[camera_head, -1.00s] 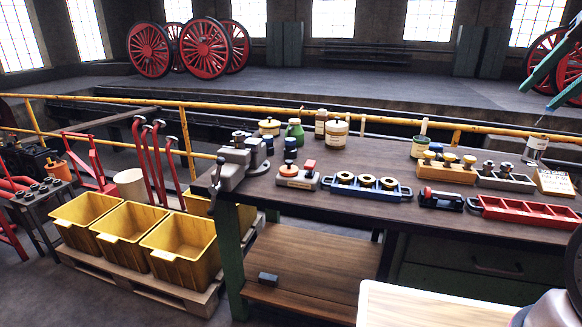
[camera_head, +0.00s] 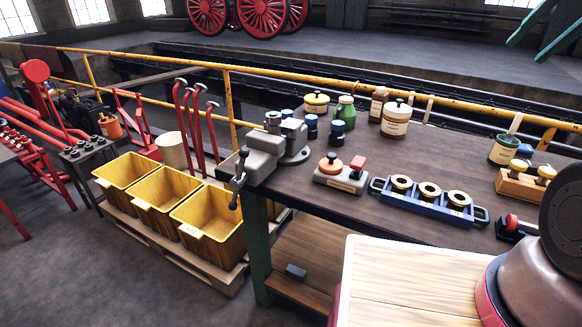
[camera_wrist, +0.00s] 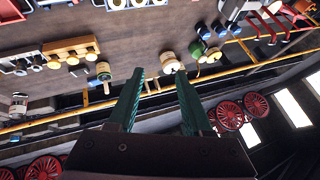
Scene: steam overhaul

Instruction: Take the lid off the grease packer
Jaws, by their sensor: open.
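Two lidded cream pots stand at the back of the workbench (camera_head: 330,207) in the head view. One is a taller pot (camera_head: 395,128) with a pale lid and dark knob; the other is a squat pot (camera_head: 316,110) with a yellowish lid. I cannot tell by label which is the grease packer. Both lids look seated. My gripper (camera_wrist: 160,75) shows only in the wrist view, its green fingers open and empty. That view is upside down; the taller pot (camera_wrist: 168,60) appears beyond the fingertips, apart from them.
A green bottle (camera_head: 345,113), a brown bottle (camera_head: 378,104) and dark blue jars crowd the pots. A vise (camera_head: 262,155) sits at the bench's left corner. A blue tray (camera_head: 412,207) and a stamp-like block (camera_head: 340,176) lie in front. A yellow rail (camera_head: 420,98) runs behind.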

